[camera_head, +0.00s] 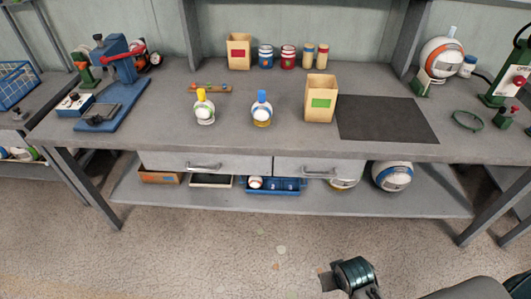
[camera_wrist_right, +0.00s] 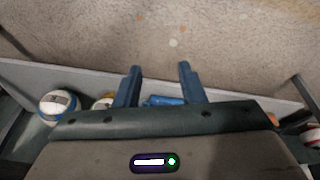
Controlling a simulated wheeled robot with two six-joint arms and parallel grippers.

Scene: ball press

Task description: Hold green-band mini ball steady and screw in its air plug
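The green-band mini ball (camera_head: 204,114) is white and stands upright on the workbench, left of centre in the head view, on what looks like a small pale base. A yellow plug (camera_head: 201,94) stands up from its top; how deep it sits cannot be told. A second white mini ball (camera_head: 261,116) with a yellow-orange band and a blue plug (camera_head: 262,96) stands to its right. My right gripper (camera_wrist_right: 160,67) is open and empty in the wrist view, its fingers apart over the floor, away from both balls. My left gripper is not in view.
The workbench (camera_head: 160,140) has free room around the mini balls. A tan box (camera_head: 320,98) with a green label and a dark mat (camera_head: 385,120) lie to the right. A blue press (camera_head: 115,75) stands left. Drawers (camera_head: 205,163) and a lower shelf (camera_head: 340,200) are below.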

